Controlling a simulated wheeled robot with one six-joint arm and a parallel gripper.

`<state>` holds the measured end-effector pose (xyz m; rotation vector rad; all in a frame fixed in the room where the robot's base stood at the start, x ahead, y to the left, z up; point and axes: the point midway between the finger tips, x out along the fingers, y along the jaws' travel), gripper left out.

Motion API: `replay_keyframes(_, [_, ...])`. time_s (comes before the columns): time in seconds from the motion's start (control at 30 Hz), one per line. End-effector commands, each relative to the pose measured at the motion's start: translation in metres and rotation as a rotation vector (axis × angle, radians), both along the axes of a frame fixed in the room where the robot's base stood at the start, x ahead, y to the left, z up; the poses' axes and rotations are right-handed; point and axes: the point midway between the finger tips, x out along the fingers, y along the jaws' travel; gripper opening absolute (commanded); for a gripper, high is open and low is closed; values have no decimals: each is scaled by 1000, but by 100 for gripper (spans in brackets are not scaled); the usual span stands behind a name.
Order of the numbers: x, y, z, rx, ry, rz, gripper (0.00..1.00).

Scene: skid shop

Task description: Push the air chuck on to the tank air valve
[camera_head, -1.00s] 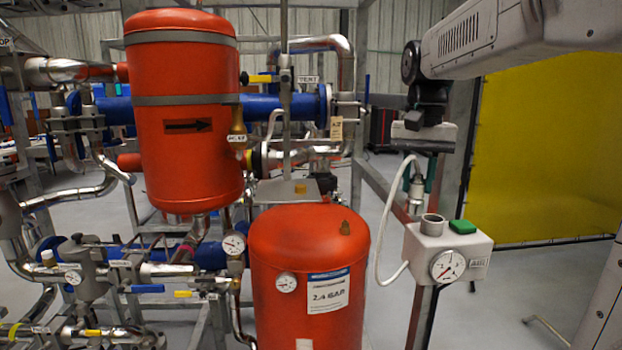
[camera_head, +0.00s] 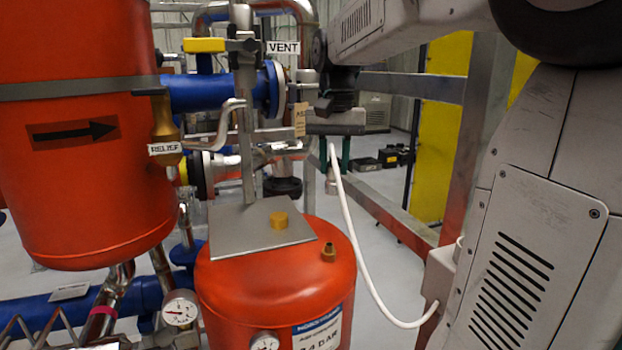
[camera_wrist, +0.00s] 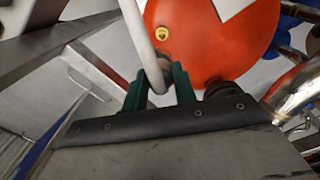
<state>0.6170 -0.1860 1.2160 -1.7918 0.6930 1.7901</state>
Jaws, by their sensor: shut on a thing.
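The red tank (camera_head: 225,290) stands in the front middle. Its small brass air valve (camera_head: 328,252) sticks up from the right side of its top. It shows clear in the wrist view (camera_wrist: 161,33). My gripper (camera_head: 335,165), with green fingers, is shut on the metal air chuck (camera_head: 331,184) and holds it upright above the valve's level in the picture, apart from it. In the wrist view the fingers (camera_wrist: 160,85) close around the chuck, which is mostly hidden by the fingers and the hose. The white hose (camera_head: 358,250) hangs from the chuck.
A grey plate (camera_head: 235,235) with a yellow cap (camera_head: 279,220) lies beside the valve on the left. A post and blue pipe (camera_head: 215,92) stand behind. A larger red vessel (camera_head: 80,190) is at left. The hose runs to a grey box (camera_head: 440,280), partly hidden by my arm.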

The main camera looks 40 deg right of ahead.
Motion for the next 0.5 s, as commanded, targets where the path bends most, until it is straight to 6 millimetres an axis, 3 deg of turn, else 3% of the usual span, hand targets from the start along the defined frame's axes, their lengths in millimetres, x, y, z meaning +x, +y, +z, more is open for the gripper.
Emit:
replay_keyframes(0.1, [-2,3,-35,3,6,-39,15])
replay_keyframes(0.2, [-2,6,-54,2,4,-60,15])
replay_keyframes(0.5, [-1,11,-81,1,3,-61,15])
